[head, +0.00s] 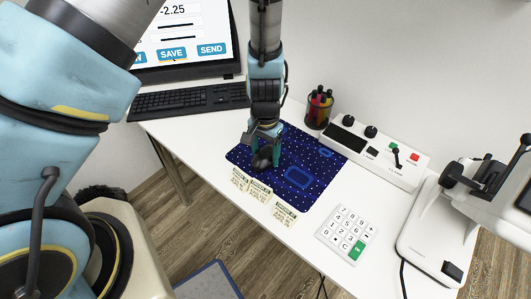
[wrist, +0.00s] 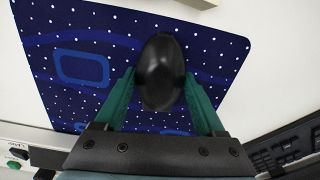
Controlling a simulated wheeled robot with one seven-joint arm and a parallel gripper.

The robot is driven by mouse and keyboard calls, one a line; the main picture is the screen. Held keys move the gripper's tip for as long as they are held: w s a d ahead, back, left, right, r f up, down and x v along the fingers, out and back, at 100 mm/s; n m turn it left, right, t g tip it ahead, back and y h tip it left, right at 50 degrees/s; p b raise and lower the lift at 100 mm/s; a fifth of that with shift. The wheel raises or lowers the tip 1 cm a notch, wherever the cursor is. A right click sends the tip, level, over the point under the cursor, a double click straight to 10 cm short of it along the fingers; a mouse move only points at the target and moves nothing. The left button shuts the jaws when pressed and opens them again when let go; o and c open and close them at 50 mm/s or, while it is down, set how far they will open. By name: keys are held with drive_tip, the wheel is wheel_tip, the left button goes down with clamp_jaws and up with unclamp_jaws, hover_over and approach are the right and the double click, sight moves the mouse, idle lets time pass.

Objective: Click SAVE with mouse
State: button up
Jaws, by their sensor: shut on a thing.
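The monitor (head: 188,72) stands at the upper left of the head view, cut off by my arm and the frame edge. Its screen shows "-2.25", a blue SAVE button (head: 172,53), a SEND button to its right and a partly hidden button to its left. The black mouse (head: 262,161) is on the dark blue dotted mat (head: 312,161). My gripper (head: 265,147) is over it, pointing down. In the wrist view the mouse (wrist: 161,70) sits between the green fingers of my gripper (wrist: 160,82), which are shut on its sides. I cannot make out a pointer clearly.
A black keyboard (head: 190,100) lies before the monitor. Several beige cards (head: 260,190) stand along the mat's front edge. A pen cup (head: 319,110), a control box (head: 370,150), a keypad (head: 347,232) and a white machine (head: 433,240) stand to the right.

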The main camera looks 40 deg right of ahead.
sight(265, 153)
drive_tip(key=o, duration=1.4)
drive_tip(key=shift+r, duration=0.1)
wheel_tip(265, 153, up, 11)
drive_tip(key=b, duration=0.1)
drive_tip(key=shift+f, duration=0.2)
